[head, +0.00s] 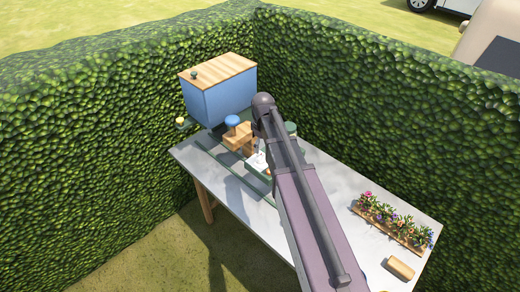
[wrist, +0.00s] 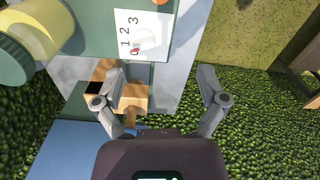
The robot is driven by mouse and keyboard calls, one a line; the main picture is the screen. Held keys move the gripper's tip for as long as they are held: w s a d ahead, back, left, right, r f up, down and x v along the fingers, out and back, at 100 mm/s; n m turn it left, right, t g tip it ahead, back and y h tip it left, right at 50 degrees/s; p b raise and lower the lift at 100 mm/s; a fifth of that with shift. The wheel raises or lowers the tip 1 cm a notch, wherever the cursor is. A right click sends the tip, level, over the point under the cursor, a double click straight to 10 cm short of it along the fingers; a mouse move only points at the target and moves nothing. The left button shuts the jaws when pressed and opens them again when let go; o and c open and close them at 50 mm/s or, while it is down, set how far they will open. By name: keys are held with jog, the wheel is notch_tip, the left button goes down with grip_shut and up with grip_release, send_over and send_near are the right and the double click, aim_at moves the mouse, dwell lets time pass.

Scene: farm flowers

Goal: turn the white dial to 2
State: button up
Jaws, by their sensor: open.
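The plate is fixed on a dark green panel (wrist: 95,40). In the head view a small white patch of this unit (head: 256,163) shows beside my arm; the dial itself cannot be made out. My gripper (wrist: 160,75) is open and empty. In the wrist view its fingertips are spread wide, below the dial in the picture and apart from it.
A wooden block (head: 238,136) with a blue knob (head: 232,121) stands near the panel, by a blue box (head: 222,98) with a wooden lid. A flower planter (head: 391,227) and a wooden cylinder (head: 400,268) lie on the grey table (head: 335,178). Hedges (head: 340,85) enclose the back and left.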

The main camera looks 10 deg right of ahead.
notch_tip(320, 180, up, 4)
jog(key=n+p, duration=0.2)
jog(key=p, duration=0.1)
send_over(260, 156)
jog(key=shift+f, duration=0.25)
jog(key=shift+f+b, duration=0.15)
jog(key=shift+b, duration=0.2)
notch_tip(260, 156, down, 14)
jog(key=b, duration=1.3)
jog(key=shift+r+b, duration=0.25)
jog(key=shift+b, duration=0.05)
jog(key=c, duration=1.2)
